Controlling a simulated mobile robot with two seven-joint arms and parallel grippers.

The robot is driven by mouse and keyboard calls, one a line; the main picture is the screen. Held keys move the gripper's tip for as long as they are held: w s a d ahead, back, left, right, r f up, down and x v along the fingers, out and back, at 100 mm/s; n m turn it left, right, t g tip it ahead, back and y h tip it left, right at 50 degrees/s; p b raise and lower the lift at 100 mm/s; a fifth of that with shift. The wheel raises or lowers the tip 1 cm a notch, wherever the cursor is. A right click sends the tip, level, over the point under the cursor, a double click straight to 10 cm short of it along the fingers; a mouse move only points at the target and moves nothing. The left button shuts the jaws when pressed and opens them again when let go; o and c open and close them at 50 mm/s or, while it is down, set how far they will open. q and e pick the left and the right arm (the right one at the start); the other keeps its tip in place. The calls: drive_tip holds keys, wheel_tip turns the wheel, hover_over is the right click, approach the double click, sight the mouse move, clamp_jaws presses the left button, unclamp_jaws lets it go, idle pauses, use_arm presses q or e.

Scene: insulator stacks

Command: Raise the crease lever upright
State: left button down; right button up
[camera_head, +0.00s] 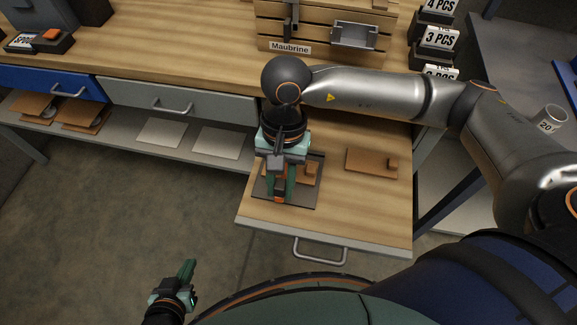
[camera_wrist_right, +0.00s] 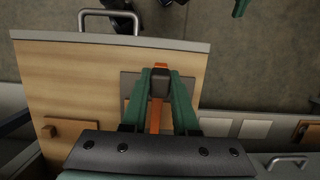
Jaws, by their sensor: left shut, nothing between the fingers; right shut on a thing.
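The crease lever (camera_wrist_right: 155,119) is an orange bar with a dark block and an orange end, seen between the green fingers in the right wrist view. My right gripper (camera_head: 280,196) points down over a dark plate (camera_head: 302,199) on the pulled-out wooden board. It is shut on the lever, and the lever's orange end (camera_head: 279,199) shows between the fingertips. The fingers in the right wrist view (camera_wrist_right: 160,77) stand either side of the dark block. The lever's base is hidden and its tilt is hard to tell. My left gripper (camera_head: 188,270) is shut and empty, low over the floor.
A brown plate with a small block (camera_head: 372,163) lies on the board (camera_head: 365,215), right of the dark plate. The drawer handle (camera_head: 320,253) is at the front. A wooden rack labelled Maubrine (camera_head: 335,22) and bins (camera_head: 437,38) stand behind. Open floor lies left.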

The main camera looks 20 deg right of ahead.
drive_tip(key=shift+w+p+v, duration=0.2)
drive_tip(key=shift+p+v, duration=0.2)
drive_tip(key=shift+v, duration=0.8)
drive_tip(key=shift+d, duration=0.2)
drive_tip(key=shift+w+r, duration=0.1)
drive_tip(key=shift+w+d+r, duration=0.2)
drive_tip(key=shift+w+r, duration=0.1)
drive_tip(key=shift+r, duration=0.2)
drive_tip(key=shift+w+d+r, duration=0.2)
drive_tip(key=shift+w+r, duration=0.1)
drive_tip(key=shift+r, duration=0.25)
